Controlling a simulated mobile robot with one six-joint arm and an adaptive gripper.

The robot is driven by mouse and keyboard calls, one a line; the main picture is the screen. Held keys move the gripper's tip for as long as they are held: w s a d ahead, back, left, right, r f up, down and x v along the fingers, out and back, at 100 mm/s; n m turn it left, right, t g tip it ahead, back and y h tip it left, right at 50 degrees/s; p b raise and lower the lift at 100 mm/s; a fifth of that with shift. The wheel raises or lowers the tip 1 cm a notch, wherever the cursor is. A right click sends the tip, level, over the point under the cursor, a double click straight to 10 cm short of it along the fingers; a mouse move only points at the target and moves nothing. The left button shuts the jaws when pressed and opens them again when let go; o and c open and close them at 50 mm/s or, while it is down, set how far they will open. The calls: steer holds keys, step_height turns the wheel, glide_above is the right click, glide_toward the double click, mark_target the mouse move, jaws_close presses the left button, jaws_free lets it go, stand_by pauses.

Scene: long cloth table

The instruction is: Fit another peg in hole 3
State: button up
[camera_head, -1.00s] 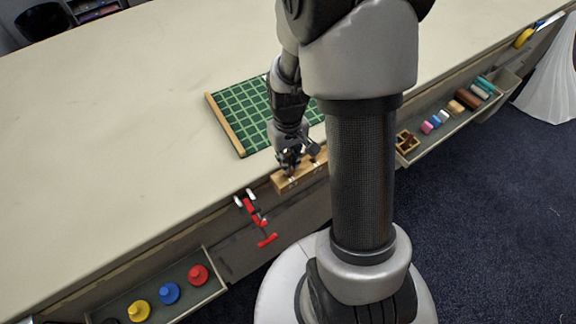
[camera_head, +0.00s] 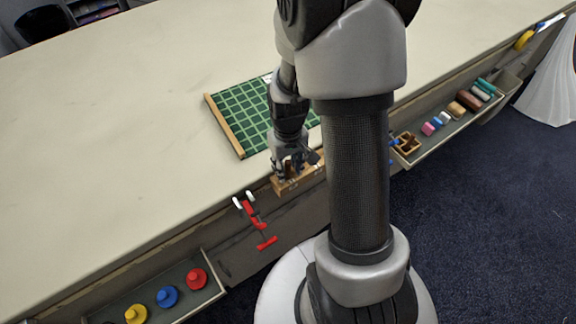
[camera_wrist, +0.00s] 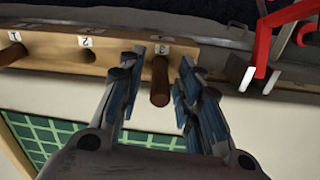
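The wooden peg block (camera_head: 284,187) lies at the table's front edge, and its numbered face also shows in the wrist view (camera_wrist: 60,45). A brown peg (camera_wrist: 160,82) stands in line with the label 3, and its lower end seems to be in that hole. My gripper (camera_wrist: 156,95) is open, with one finger on each side of this peg and a visible gap to it. In the head view my gripper (camera_head: 292,170) is right over the block. Another brown peg (camera_wrist: 12,54) is at label 1. The place at label 2 shows a dark hole without a peg.
A red clamp (camera_head: 254,220) hangs on the table edge just left of the block, close to it in the wrist view too. A green gridded mat (camera_head: 240,115) lies behind. Trays with coloured knobs (camera_head: 168,296) and small blocks (camera_head: 457,108) sit along the front.

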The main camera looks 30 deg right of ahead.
step_height(320, 180, up, 12)
steer(key=p, duration=0.4)
steer(key=s+a+r+t, duration=0.2)
steer(key=s+a+r, duration=0.3)
steer(key=r, duration=0.3)
steer(key=s+a+r+t, duration=0.2)
steer(key=s+a+r, duration=0.3)
steer(key=s+r, duration=0.3)
steer(key=shift+s+a+r+n+t, duration=0.3)
steer(key=shift+a+r+n, duration=0.1)
steer(key=shift+r, duration=0.35)
